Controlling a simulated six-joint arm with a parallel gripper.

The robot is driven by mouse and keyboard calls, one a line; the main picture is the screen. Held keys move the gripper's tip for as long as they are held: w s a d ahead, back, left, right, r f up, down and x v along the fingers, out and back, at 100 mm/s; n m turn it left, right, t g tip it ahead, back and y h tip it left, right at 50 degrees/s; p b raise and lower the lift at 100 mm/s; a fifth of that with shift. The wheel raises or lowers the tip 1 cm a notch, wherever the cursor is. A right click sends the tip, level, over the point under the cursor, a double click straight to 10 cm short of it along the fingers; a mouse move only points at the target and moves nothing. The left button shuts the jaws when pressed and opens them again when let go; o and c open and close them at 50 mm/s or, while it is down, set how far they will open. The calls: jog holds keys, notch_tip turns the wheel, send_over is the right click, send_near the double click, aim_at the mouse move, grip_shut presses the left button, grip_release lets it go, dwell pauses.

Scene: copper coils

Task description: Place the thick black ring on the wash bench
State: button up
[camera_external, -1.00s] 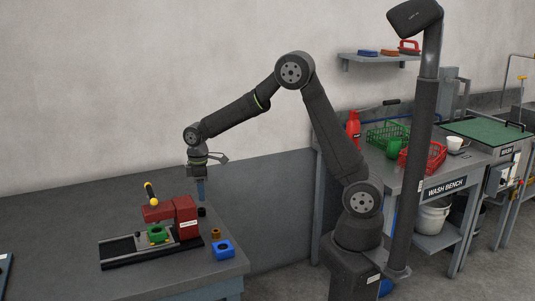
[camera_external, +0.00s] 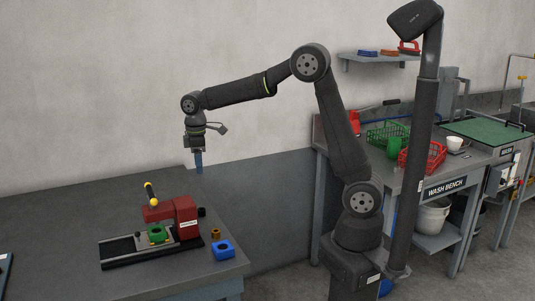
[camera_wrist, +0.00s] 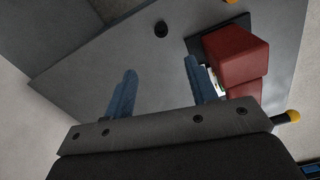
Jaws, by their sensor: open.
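The thick black ring (camera_external: 202,211) lies on the grey table just right of the red machine, partly hidden by it. In the wrist view the black ring (camera_wrist: 161,29) lies on bare table at the top, apart from the machine. My gripper (camera_external: 198,164) is above the table's back edge, higher than the ring. In the wrist view its two blue fingers (camera_wrist: 162,85) are wide apart with nothing between them. The wash bench (camera_external: 446,187) stands at the right, beyond my arm.
The red machine (camera_external: 158,213) holds a green block (camera_external: 156,234). Green (camera_external: 386,134) and red (camera_external: 422,153) baskets and a white cup (camera_external: 454,142) occupy the bench.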

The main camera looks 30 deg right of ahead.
aim_at(202, 210)
jog(key=s+d+f+n+t+h, duration=0.5)
jog(key=s+d+f+n+t, duration=0.15)
jog(key=s+f+n, duration=0.2)
jog(key=s+a+f+n+t+y, duration=0.1)
jog(key=s+n+t+y, duration=0.1)
jog(key=n, duration=0.2)
jog(key=s+a+f+n+t+y, duration=0.1)
jog(key=s+n+t+y, duration=0.1)
jog(key=s+n, duration=0.1)
jog(key=s+a+f+n+t+y, duration=0.1)
jog(key=s+n+t+y, duration=0.1)
jog(key=n, duration=0.3)
jog(key=shift+s+n+t+y, duration=0.3)
jog(key=shift+s+n+t, duration=0.05)
jog(key=shift+t, duration=0.1)
jog(key=shift+s+a+f+n+y, duration=0.25)
jog(key=shift+s+n+y, duration=0.15)
jog(key=shift+n+y, duration=0.15)
jog(key=x, duration=1.7)
jog(key=shift+f, duration=0.1)
grip_shut()
